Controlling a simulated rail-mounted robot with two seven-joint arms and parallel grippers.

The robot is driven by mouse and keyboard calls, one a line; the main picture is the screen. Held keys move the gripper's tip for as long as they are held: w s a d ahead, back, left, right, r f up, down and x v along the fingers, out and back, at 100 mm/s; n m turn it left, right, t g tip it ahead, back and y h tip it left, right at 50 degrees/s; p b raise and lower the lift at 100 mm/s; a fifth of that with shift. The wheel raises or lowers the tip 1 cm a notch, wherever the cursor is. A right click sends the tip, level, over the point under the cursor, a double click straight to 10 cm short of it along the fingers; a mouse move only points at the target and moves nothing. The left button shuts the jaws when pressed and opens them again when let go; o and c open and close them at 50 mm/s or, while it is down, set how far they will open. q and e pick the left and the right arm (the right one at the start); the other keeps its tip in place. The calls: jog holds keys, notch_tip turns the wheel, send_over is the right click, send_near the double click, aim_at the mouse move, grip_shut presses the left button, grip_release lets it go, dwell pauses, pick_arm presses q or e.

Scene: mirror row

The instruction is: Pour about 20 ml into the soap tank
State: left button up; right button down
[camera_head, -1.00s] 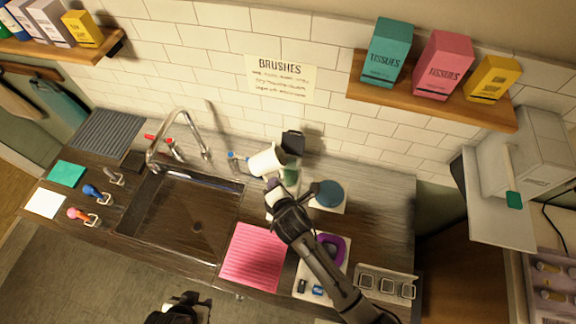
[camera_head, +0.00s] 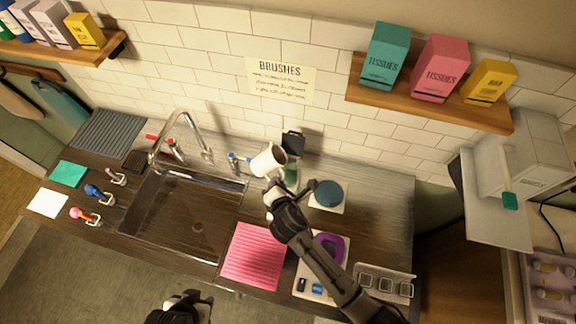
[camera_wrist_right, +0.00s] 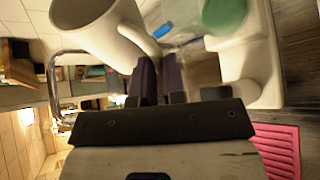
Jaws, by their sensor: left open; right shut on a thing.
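My right gripper (camera_head: 270,190) is shut on a white mug (camera_head: 265,162), at the handle side. The mug is tilted, its mouth toward the right and the dark-topped dispenser (camera_head: 293,139). In the right wrist view the mug (camera_wrist_right: 95,25) is at the upper left, beside the gripper fingers (camera_wrist_right: 160,75). A green tank (camera_head: 291,175), which looks like the soap tank, is just right of the mug, partly hidden. In the wrist view a round green surface (camera_wrist_right: 225,12) shows. I cannot see any stream or level. My left gripper (camera_head: 185,300) is low, apart from the counter things.
The sink (camera_head: 185,215) and its faucet (camera_head: 190,125) are to the left. A blue round lid (camera_head: 328,193) is right of the tank. A pink mat (camera_head: 253,255) lies in front. A purple ring (camera_head: 328,247) is near my right arm. Tissue boxes stand on the upper shelf (camera_head: 430,98).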

dwell(0.5)
jog(key=a+n+h, duration=0.1)
jog(key=a+f+n+h, duration=0.1)
jog(key=n+h, duration=0.1)
jog(key=a+f+n+h, duration=0.1)
jog(key=n+h, duration=0.1)
jog(key=shift+a+t+b, duration=0.3)
jog(key=shift+a+t, duration=0.05)
jog(key=shift+t, duration=0.05)
